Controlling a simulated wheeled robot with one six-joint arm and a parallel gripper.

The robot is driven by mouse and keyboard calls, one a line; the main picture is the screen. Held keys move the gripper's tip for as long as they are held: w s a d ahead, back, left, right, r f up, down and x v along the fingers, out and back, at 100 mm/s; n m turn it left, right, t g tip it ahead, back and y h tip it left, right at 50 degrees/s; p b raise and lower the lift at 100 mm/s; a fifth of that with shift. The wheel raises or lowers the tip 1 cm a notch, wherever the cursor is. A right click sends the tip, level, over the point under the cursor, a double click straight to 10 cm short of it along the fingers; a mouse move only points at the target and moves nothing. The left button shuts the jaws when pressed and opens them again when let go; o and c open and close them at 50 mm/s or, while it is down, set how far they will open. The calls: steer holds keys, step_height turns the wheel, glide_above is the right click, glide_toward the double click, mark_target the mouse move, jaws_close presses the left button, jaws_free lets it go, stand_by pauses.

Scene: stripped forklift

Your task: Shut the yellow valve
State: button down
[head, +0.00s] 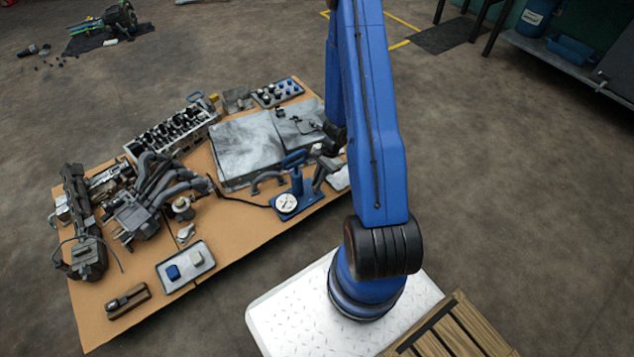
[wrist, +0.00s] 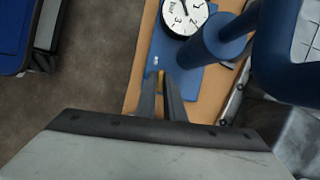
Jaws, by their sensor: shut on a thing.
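The yellow valve (wrist: 161,75) is a small yellow piece at the edge of a blue pump's base plate, seen in the wrist view. My gripper (wrist: 161,84) has its two grey fingers closed on it, and they hide most of it. The blue pump (wrist: 220,44) stands beside the fingers with its round white gauge (wrist: 186,12). In the head view the pump (head: 296,180) and gauge (head: 286,203) stand at the right edge of the cardboard. The valve cannot be made out there. How far the valve is turned cannot be told.
A cardboard sheet (head: 228,234) carries engine parts, including a cylinder head (head: 172,130) and a tray (head: 185,266) with two small blocks. Grey metal sheets (head: 245,147) lie behind the pump. A wooden pallet (head: 455,330) is at the lower right.

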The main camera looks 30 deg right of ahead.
steer(key=shift+m+t, duration=0.3)
steer(key=shift+m, duration=0.3)
steer(key=c, duration=1.9)
jaws_free()
steer(key=shift+o, duration=0.2)
steer(key=v, duration=1.7)
steer(key=shift+r, duration=0.25)
